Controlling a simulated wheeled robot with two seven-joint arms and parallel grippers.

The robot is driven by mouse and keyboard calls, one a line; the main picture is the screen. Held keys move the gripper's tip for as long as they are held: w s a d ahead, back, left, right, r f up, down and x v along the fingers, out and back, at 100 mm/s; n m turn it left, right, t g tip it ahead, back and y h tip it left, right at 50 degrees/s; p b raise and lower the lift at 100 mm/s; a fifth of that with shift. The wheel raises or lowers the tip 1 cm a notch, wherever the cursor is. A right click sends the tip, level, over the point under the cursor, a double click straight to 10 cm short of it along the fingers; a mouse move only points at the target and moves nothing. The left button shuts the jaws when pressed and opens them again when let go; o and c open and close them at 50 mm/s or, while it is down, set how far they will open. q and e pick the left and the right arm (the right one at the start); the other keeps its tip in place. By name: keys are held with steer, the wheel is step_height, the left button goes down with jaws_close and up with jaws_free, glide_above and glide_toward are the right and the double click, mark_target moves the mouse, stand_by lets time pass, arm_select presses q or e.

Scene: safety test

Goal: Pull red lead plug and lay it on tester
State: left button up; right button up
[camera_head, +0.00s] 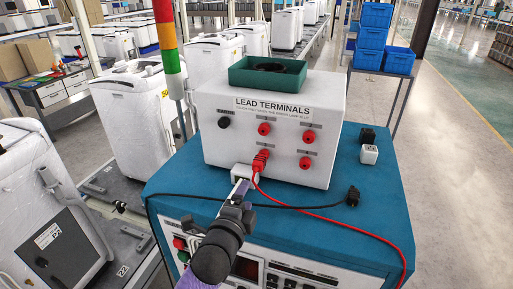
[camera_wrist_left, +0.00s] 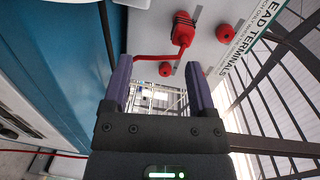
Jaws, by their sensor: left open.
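The red lead plug (camera_head: 260,162) sits in a lower red terminal on the front of the white LEAD TERMINALS box (camera_head: 225,150). Its red lead runs right and down across the teal top of the tester (camera_head: 340,215). My left gripper (camera_head: 241,176) is just in front of and slightly left of the plug, partly overlapping the box front. In the left wrist view its fingers (camera_wrist_left: 157,68) are apart with nothing gripped. There the plug (camera_wrist_left: 182,30) lies beyond the fingertips, off toward the right finger, and its lead passes near the left fingertip. My right gripper is not in view.
A black lead with a black plug (camera_head: 353,196) lies across the tester top. Black and white small blocks (camera_head: 368,153) stand at its right. A green tray (camera_head: 268,75) sits on the box. A signal light pole (camera_head: 167,38) stands at the left.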

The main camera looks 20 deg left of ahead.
mark_target(257, 169)
arm_select(q)
steer(key=shift+w+r+m+t, duration=0.2)
steer(key=shift+r+m, duration=0.1)
steer(key=shift+r, duration=0.35)
steer(key=shift+w+r+m+t, duration=0.2)
steer(key=shift+r+m, duration=0.1)
steer(key=shift+r, duration=0.3)
steer(key=shift+d, duration=0.1)
steer(key=w+b, duration=0.4)
steer(key=w, duration=0.3)
steer(key=shift+w+d+f+b, duration=0.1)
steer(key=shift+w+f+b, duration=0.05)
steer(key=shift+b, duration=0.15)
steer(key=shift+w+b, duration=0.35)
steer(key=shift+w, duration=0.45)
steer(key=shift+r, duration=0.2)
